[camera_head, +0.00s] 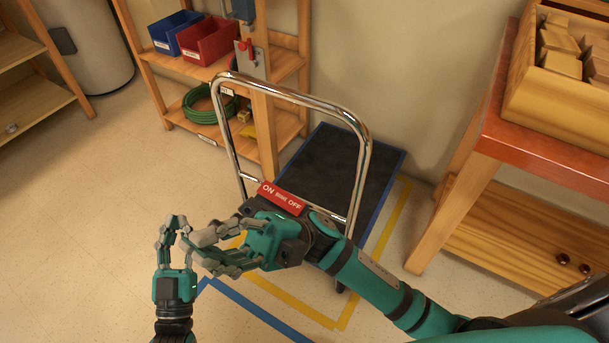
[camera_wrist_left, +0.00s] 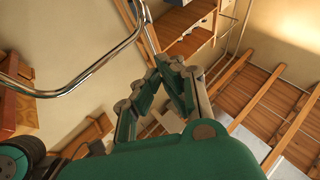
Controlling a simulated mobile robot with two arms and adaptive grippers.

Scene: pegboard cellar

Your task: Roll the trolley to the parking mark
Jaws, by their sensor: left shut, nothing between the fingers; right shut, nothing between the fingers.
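The trolley has a chrome push handle (camera_head: 290,95), a dark deck (camera_head: 335,165) with a blue edge, and a red ON/OFF plate (camera_head: 282,198) low on the handle side. The handle also shows in the left wrist view (camera_wrist_left: 75,88), apart from the fingers. Yellow tape (camera_head: 390,225) outlines the floor around the deck. A blue tape line (camera_head: 255,312) lies nearer me; I cannot tell which is the parking mark. My left gripper (camera_head: 172,224) is shut and empty, pointing up the picture. My right gripper (camera_head: 190,246) is shut and empty beside it, its arm covering the lower handle.
A wooden shelf (camera_head: 205,130) with a blue bin (camera_head: 172,32), a red bin (camera_head: 208,42) and a green hose (camera_head: 208,103) stands behind the trolley at left. A red-topped workbench (camera_head: 545,152) stands close at right. The floor at left is clear.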

